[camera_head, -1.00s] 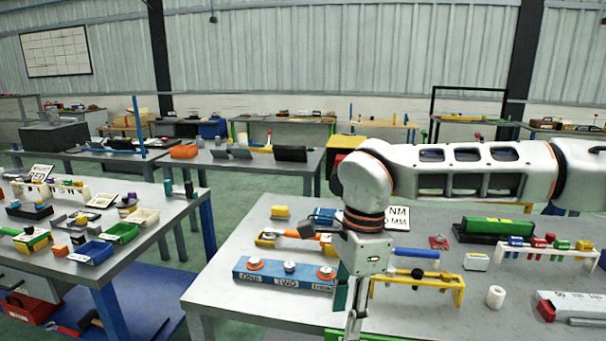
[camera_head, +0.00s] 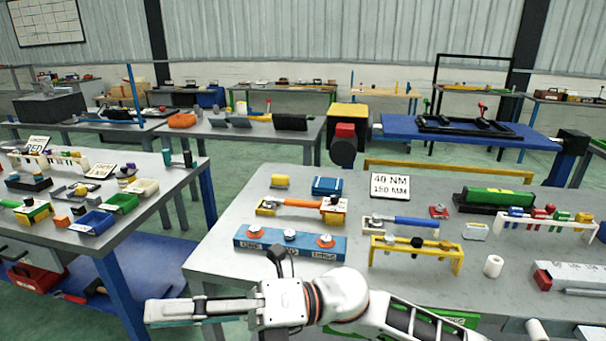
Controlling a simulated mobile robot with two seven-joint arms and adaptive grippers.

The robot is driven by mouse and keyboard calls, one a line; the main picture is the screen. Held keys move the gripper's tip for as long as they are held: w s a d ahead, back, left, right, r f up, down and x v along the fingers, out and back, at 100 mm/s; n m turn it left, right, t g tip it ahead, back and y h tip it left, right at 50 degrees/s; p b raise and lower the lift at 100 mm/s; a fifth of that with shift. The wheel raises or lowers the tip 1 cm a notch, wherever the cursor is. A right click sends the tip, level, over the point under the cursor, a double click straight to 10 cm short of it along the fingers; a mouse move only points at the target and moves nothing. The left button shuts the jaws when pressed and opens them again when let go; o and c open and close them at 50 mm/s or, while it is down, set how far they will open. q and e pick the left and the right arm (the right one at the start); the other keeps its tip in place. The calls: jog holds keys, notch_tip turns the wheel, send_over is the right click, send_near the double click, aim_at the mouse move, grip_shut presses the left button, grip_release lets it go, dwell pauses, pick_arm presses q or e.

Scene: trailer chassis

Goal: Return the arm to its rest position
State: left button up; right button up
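My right arm (camera_head: 400,318) comes in at the bottom of the head view, low in front of the right-hand workbench (camera_head: 225,258). It is folded so that the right gripper (camera_head: 150,311) points left, beyond the bench's near edge. No object shows in its fingers, which are seen side-on, so their gap cannot be judged. My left arm and gripper are not in view.
A blue block marked ONE, TWO, THREE (camera_head: 262,243) lies near the bench's front edge. A yellow rack (camera_head: 418,256), a white roll (camera_head: 493,266) and a sign (camera_head: 390,186) stand on the bench. Another bench (camera_head: 180,205) stands left, across an aisle.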

jog(key=w+d+f+m+t+y, duration=0.3)
jog(key=w+d+m+t, duration=0.3)
jog(key=w+m+t, duration=0.65)
jog(key=w+d+f+m+t+h, duration=0.3)
jog(key=d+f+m+t+h, duration=0.8)
jog(key=f+m, duration=0.65)
jog(key=s+d+f+m+g+h, duration=0.2)
jog(key=s+d+f+m+h, duration=0.1)
jog(key=f, duration=0.5)
jog(key=s+d+f+m+g+h, duration=0.2)
jog(key=s+d+f+m, duration=0.3)
jog(key=d, duration=0.5)
jog(key=s+d+f+m+g+h, duration=0.2)
jog(key=s+d+f, duration=0.5)
jog(key=f, duration=0.4)
jog(key=shift+s+f+m+h, duration=0.35)
jog(key=shift+s+m+h, duration=0.2)
jog(key=shift+m+h, duration=0.35)
